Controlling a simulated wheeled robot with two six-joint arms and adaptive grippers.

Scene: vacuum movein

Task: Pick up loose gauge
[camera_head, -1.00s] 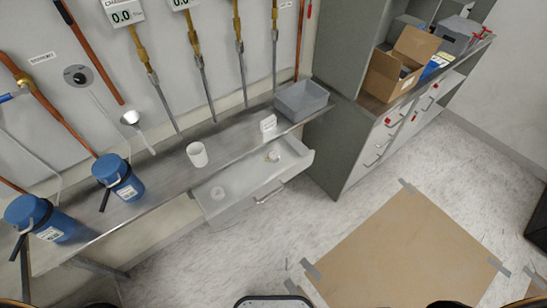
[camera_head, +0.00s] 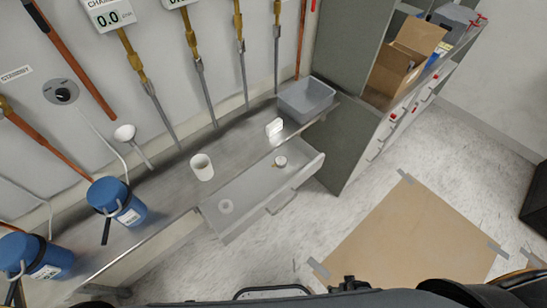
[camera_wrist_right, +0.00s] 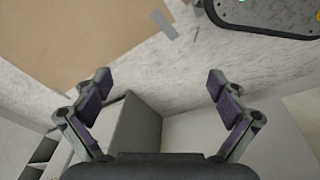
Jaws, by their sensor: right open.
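My right gripper (camera_wrist_right: 157,82) is open and empty in the right wrist view, above the floor and away from the drawer. Dark parts of my arm show along the bottom of the head view, but no fingertips can be made out there. My left gripper is not in view.
The metal bench (camera_head: 160,200) holds blue canisters (camera_head: 117,201), a white cup (camera_head: 202,167), a small white block (camera_head: 274,131) and a grey bin (camera_head: 305,98). A grey cabinet (camera_head: 345,140) stands right of the drawer. A taped brown sheet (camera_head: 410,240) lies on open floor.

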